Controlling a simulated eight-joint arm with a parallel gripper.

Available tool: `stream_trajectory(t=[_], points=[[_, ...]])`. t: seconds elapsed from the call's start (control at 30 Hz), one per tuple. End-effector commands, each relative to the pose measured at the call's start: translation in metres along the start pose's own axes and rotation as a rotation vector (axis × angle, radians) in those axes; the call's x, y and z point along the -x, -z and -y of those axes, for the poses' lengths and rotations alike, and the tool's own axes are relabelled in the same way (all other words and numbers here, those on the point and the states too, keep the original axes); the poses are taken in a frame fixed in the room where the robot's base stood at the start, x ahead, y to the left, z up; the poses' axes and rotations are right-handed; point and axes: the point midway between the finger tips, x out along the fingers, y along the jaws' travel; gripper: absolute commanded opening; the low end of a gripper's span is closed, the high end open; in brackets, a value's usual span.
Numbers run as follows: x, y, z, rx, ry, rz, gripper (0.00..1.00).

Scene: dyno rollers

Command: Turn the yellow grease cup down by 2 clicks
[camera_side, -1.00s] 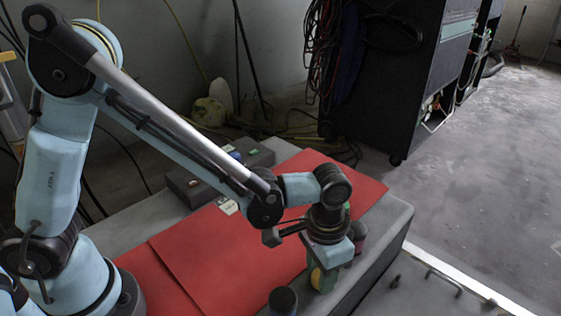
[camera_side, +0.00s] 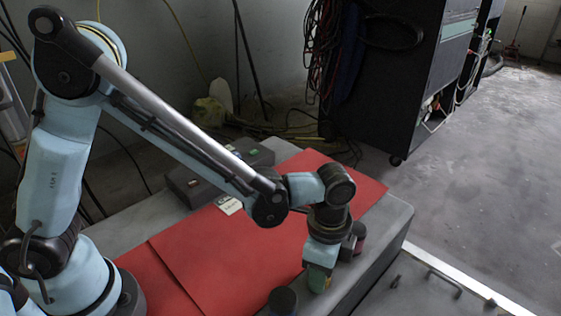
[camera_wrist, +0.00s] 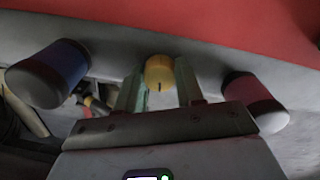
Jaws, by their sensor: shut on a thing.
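The yellow grease cup (camera_wrist: 159,70) shows in the wrist view between the two green fingers, with a small dark mark on its face. My gripper (camera_wrist: 161,77) is shut on it, one finger on each side. In the side view my gripper (camera_side: 319,279) points down at the front edge of the grey bench, and its green finger hides the yellow cup. A blue cup with a dark cap (camera_wrist: 50,73) stands to the left in the wrist view, and a red one (camera_wrist: 254,100) to the right, both apart from the fingers.
In the side view the red cup (camera_side: 359,238) is close to the right of my gripper, and the dark-capped cup (camera_side: 283,301) is to its lower left. A red sheet (camera_side: 235,255) covers much of the grey bench (camera_side: 388,238). A grey box (camera_side: 190,187) lies at the back.

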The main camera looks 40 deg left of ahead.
Motion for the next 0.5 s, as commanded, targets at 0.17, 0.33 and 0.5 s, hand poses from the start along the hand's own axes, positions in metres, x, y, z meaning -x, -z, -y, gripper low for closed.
stream_trajectory(t=[0.17,0.33,0.5], points=[[0.0001,0.0007,0.0005,-0.057,0.002,0.000,0.07],[0.0001,0.0008,0.0005,-0.080,0.002,0.001,0.07],[0.0001,0.0009,0.0005,-0.085,0.002,0.001,0.07]])
